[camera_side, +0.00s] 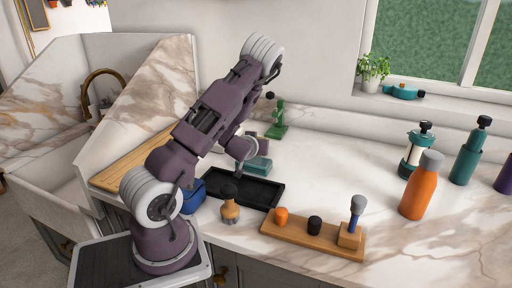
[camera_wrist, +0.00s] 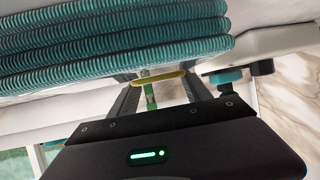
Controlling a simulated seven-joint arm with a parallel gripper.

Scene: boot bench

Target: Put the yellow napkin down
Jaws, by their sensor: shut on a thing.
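In the wrist view, my gripper (camera_wrist: 158,88) is shut on a small yellow thing, which I take as the yellow napkin (camera_wrist: 168,77). Only a thin yellow band of it shows, spanning between the two fingers. A large teal ribbed thing (camera_wrist: 110,45) fills the top of that view, close to the fingers; I cannot tell whether they touch. In the side view my arm hides the fingertips, and no yellow napkin shows there. A teal block (camera_side: 258,165) sits by my wrist, behind the black tray (camera_side: 262,195).
A wooden rack (camera_side: 285,236) with several small pieces stands at the front. A tan-handled tool (camera_side: 230,207) and a blue cup (camera_side: 193,196) are near my arm. A green figure (camera_side: 279,118) stands behind. An orange bottle (camera_side: 420,187) is at right. The counter between is clear.

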